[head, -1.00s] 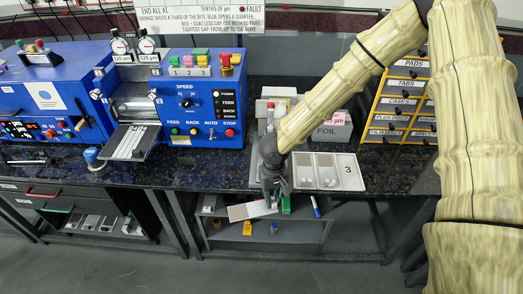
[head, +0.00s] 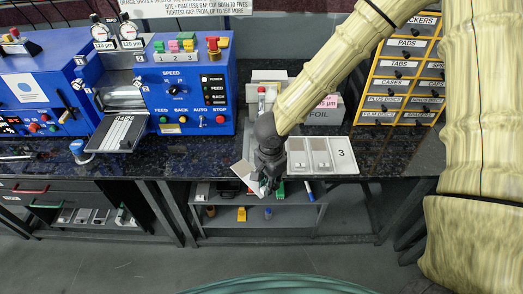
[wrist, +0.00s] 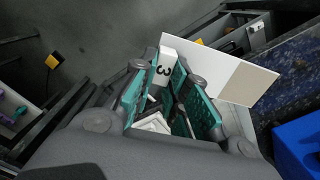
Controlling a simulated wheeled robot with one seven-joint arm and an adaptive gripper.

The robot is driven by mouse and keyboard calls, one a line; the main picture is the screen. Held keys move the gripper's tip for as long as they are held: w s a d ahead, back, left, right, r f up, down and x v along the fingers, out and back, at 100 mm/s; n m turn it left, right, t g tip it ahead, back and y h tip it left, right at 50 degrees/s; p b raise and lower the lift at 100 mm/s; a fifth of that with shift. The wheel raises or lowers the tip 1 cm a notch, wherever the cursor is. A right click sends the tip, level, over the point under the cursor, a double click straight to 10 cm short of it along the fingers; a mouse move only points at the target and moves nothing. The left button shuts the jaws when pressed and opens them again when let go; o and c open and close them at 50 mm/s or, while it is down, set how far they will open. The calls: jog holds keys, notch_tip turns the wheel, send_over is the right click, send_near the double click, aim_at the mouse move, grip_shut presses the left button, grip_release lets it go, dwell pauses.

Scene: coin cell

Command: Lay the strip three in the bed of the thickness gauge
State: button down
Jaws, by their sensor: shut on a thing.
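My gripper (head: 266,186) is shut on strip three (head: 246,172), just in front of the bench's front edge. In the wrist view my gripper (wrist: 172,85) has its teal pads around a white part marked 3, and the strip (wrist: 205,65) reaches out past the fingertips. The strip is flat, white with a grey-beige section, and tilted in the head view. A pale device (head: 268,76) stands behind my arm, largely hidden; I cannot tell if it is the thickness gauge, and no bed shows clearly.
A white tray marked 3 (head: 345,154) lies right of my gripper, before the FOIL box (head: 322,115). A blue machine (head: 186,95) stands to the left, a yellow-edged drawer rack (head: 404,70) to the right. Under the bench is a shelf (head: 225,226) with small items.

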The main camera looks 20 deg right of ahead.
jog(key=s+r+m, duration=0.2)
jog(key=s+m, duration=0.1)
jog(key=m, duration=0.5)
jog(key=w+p, duration=0.1)
jog(key=w, duration=0.4)
jog(key=w+d+p, duration=0.1)
jog(key=w+p, duration=0.1)
jog(key=w, duration=0.3)
jog(key=w+d+f+p, duration=0.1)
jog(key=w+p, duration=0.1)
jog(key=w, duration=0.3)
jog(key=shift+w+d+f, duration=0.1)
jog(key=shift+d, duration=0.1)
jog(key=shift+f+p, duration=0.75)
jog(key=shift+f, duration=1.05)
jog(key=c, duration=1.4)
grip_release()
jog(key=shift+f, duration=0.1)
notch_tip(320, 180, up, 12)
jog(key=b, duration=0.3)
